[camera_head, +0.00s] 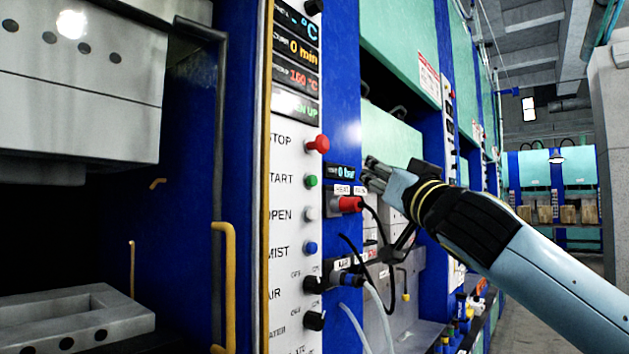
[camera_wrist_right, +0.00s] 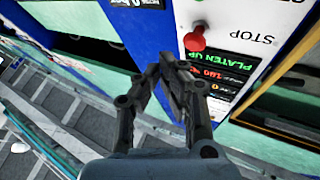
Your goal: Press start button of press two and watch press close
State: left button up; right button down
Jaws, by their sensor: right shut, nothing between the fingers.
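A white control panel (camera_head: 292,235) with a green START button (camera_head: 311,181) stands in the middle of the head view. A red STOP button (camera_head: 318,145) sits above START; it also shows in the right wrist view (camera_wrist_right: 196,38). The panel display (camera_head: 297,106) reads partly cut "UP"; in the wrist view it reads "PLATEN UP" (camera_wrist_right: 236,60). My right gripper (camera_head: 372,174) is shut and empty, right of START and apart from it in the picture. Its fingers (camera_wrist_right: 166,66) show in the wrist view, where START is not visible. My left gripper is not in view.
At left, a press stands open, with a grey upper block (camera_head: 80,100) above a lower block (camera_head: 75,318). A yellow handle (camera_head: 229,285) stands left of the panel. An aisle lies at right.

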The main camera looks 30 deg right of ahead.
aim_at(312, 181)
jog(key=w+a+p, duration=0.3)
jog(key=w+p, duration=0.2)
jog(key=w, duration=0.3)
jog(key=shift+a+p, duration=0.2)
jog(key=shift+p, duration=0.1)
dwell(1.1)
jog(key=shift+w, duration=0.1)
jog(key=shift+w+a, duration=0.15)
jog(key=shift+w, duration=0.2)
